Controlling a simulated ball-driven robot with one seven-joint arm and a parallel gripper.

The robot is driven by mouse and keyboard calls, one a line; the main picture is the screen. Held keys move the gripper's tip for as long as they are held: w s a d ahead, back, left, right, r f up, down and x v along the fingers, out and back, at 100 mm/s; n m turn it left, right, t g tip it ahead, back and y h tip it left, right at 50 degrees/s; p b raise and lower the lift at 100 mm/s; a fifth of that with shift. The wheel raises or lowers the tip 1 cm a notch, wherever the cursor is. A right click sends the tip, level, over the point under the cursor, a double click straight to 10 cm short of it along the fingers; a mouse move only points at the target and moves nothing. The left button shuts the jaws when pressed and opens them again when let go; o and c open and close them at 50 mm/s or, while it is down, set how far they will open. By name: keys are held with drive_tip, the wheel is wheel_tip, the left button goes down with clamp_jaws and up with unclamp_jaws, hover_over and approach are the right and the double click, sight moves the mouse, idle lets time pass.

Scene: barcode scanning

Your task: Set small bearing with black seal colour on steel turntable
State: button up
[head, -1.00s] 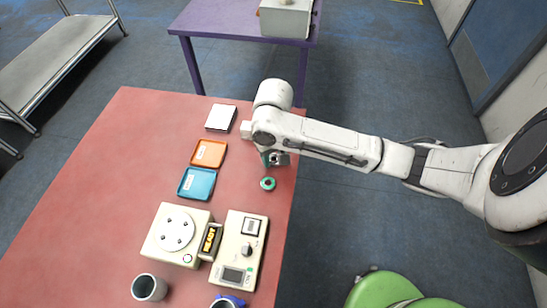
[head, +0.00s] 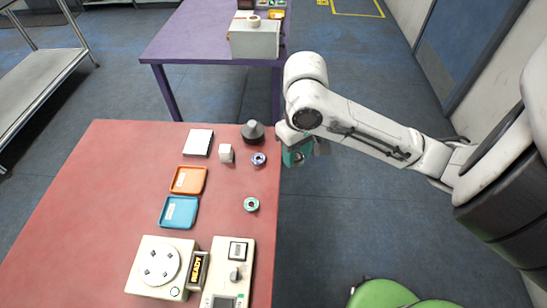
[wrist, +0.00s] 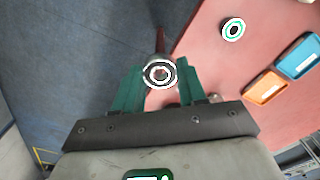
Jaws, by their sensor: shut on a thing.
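My gripper (head: 300,155) is off the right edge of the red table in the head view. In the wrist view its green fingers (wrist: 160,80) are shut on a small bearing (wrist: 160,73) with a pale metal ring and a dark seal. The head view does not show this bearing clearly.
A purple table (head: 185,45) stands behind.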

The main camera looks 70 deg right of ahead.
drive_tip(key=w+a+f+n, duration=0.2)
drive_tip(key=w+a, duration=0.4)
drive_tip(key=a, duration=0.1)
drive_tip(key=w+a+f+n, duration=0.2)
drive_tip(key=w+a, duration=0.5)
drive_tip(key=a, duration=0.1)
drive_tip(key=w+a+f+n, duration=0.2)
drive_tip(key=w+a, duration=0.4)
drive_tip(key=a, duration=0.2)
drive_tip(key=shift+w+f+n, duration=0.3)
drive_tip(key=shift+w+f, duration=0.1)
